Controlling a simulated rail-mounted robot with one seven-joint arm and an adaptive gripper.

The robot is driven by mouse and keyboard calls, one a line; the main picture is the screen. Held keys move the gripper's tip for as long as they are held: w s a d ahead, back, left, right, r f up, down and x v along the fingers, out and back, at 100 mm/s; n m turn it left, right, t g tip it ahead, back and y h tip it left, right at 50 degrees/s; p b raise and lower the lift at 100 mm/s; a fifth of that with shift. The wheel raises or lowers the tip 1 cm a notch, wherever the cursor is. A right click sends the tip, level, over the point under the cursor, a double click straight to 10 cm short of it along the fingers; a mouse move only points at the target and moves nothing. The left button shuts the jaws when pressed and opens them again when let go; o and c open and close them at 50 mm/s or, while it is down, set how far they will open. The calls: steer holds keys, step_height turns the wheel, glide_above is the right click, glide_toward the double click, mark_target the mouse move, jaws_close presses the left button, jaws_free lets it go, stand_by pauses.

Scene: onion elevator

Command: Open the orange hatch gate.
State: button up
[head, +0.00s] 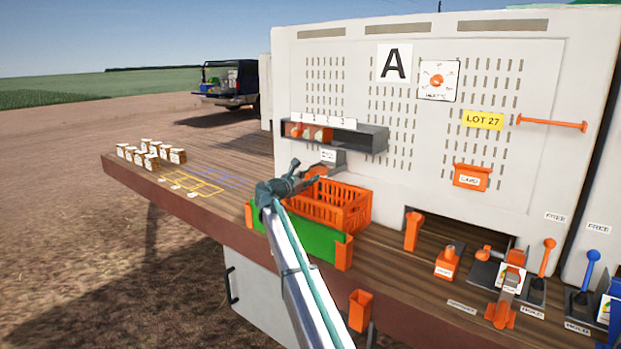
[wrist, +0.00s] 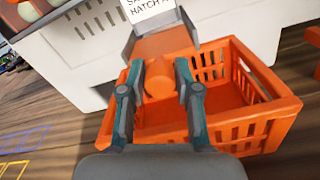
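The orange hatch gate (wrist: 168,46) sits in a grey chute on the white machine wall, under a white label reading "HATCH A", partly cut off. A rounded orange knob (wrist: 158,82) sticks out from the gate. In the head view the gate (head: 317,170) is small and partly behind my gripper (head: 308,181). In the wrist view my gripper (wrist: 157,78) is open, with one finger on each side of the knob. I cannot tell whether either finger touches it.
An orange crate (head: 363,213) stands below the chute, close beneath my gripper. A green panel with orange ends (head: 322,245) is in front of it. A shelf (head: 372,138) holds onions above left. Orange levers and fixtures stand to the right; small labelled boxes (head: 150,152) are far left.

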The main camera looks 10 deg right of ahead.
steer(key=shift+o, duration=1.3)
steer(key=v, duration=1.2)
